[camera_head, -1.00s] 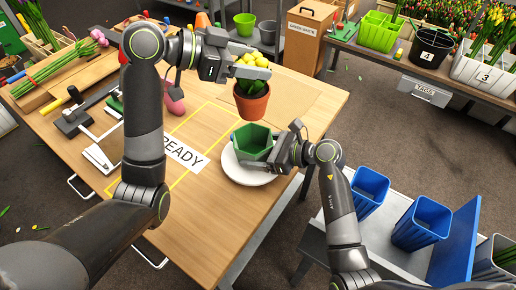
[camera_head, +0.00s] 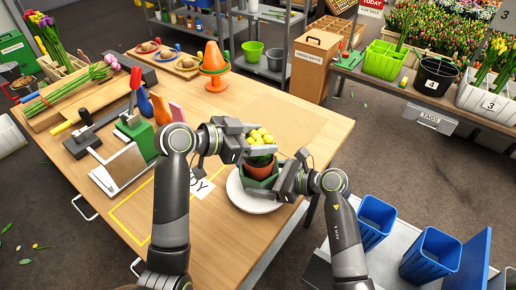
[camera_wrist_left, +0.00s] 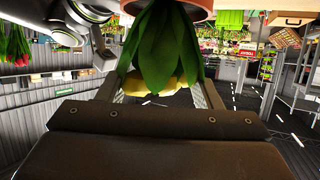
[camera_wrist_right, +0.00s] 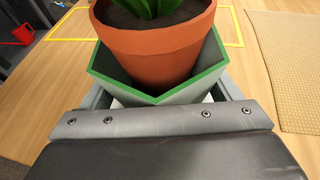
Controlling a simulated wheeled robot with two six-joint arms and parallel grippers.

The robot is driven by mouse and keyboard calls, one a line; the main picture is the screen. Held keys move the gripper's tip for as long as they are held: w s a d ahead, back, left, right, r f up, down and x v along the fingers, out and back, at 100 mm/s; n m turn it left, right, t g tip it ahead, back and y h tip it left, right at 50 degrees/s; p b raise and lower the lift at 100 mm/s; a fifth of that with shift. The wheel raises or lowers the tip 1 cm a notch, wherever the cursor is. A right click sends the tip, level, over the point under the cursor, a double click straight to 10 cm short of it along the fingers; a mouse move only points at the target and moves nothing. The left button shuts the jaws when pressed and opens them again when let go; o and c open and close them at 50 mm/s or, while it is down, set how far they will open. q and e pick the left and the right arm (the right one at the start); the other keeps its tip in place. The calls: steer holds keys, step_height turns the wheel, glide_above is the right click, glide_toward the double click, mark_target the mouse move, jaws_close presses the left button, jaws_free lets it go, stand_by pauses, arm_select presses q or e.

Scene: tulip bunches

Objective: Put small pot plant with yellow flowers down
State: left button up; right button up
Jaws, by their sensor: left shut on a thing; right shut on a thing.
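The green planter (camera_head: 262,183) stands on a white plate (camera_head: 240,198). My right gripper (camera_head: 276,182) is shut on the planter's side. Whether the pot touches the planter's bottom is hidden.
A yellow outline (camera_head: 130,215) and a partly hidden label (camera_head: 202,187) lie left of the plate. Tools and a green block (camera_head: 137,132) stand at left. Blue bins (camera_head: 432,255) are at the right, beyond the table's edge.

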arm_select(q)
steer(key=shift+f, duration=1.5)
steer(key=shift+f, duration=0.15)
steer(key=o, duration=1.4)
steer(key=shift+s+a+r, duration=0.1)
steer(key=shift+a+r, duration=0.1)
steer(key=v, duration=1.1)
steer(key=shift+s+a+r, duration=0.15)
steer(key=shift+a+r, duration=0.05)
steer(key=shift+a, duration=0.05)
